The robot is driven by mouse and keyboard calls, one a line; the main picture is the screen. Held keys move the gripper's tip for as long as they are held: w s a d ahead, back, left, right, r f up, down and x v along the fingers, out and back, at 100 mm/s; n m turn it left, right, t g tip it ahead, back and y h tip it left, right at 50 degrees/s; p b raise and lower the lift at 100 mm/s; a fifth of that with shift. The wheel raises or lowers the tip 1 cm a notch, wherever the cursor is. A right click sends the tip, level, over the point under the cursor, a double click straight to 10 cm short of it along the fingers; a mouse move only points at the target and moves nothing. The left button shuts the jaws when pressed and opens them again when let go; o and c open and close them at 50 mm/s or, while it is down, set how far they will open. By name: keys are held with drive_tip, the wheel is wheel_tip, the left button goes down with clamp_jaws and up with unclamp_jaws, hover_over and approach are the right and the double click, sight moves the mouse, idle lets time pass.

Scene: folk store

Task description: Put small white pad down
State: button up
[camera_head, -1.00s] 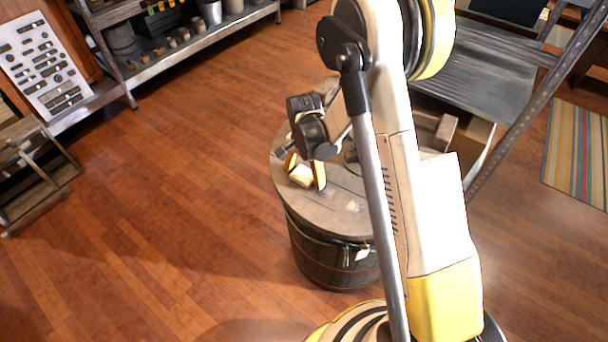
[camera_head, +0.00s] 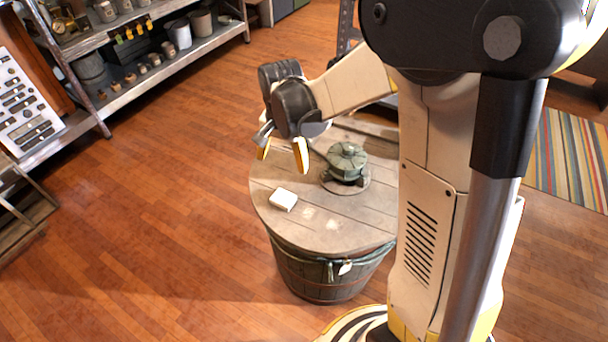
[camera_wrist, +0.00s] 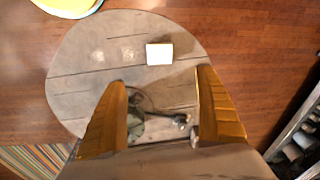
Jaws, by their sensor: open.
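The small white pad (camera_head: 283,200) lies flat on the round wooden barrel top (camera_head: 335,227), near its left edge. It also shows in the wrist view (camera_wrist: 160,54), on the barrel top (camera_wrist: 75,70) beyond my fingertips. My gripper (camera_head: 281,156) is open and empty, raised above and behind the pad, apart from it. In the wrist view my two yellow fingers (camera_wrist: 162,78) are spread wide with nothing between them touching.
A green metal object (camera_head: 347,162) stands on a round base on the barrel top, right of the pad. Shelves with pots (camera_head: 180,34) stand at the back left. A striped rug (camera_head: 568,160) lies at the right. Wooden floor is clear at the left.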

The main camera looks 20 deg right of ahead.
drive_tip(key=s+r+n+t, duration=0.3)
drive_tip(key=s+r, duration=0.3)
drive_tip(key=s, duration=0.3)
drive_tip(key=s+r+n+t, duration=0.2)
drive_tip(key=s+r+n, duration=0.3)
drive_tip(key=s, duration=0.4)
drive_tip(key=shift+r+n+t, duration=0.4)
drive_tip(key=shift+r, duration=0.45)
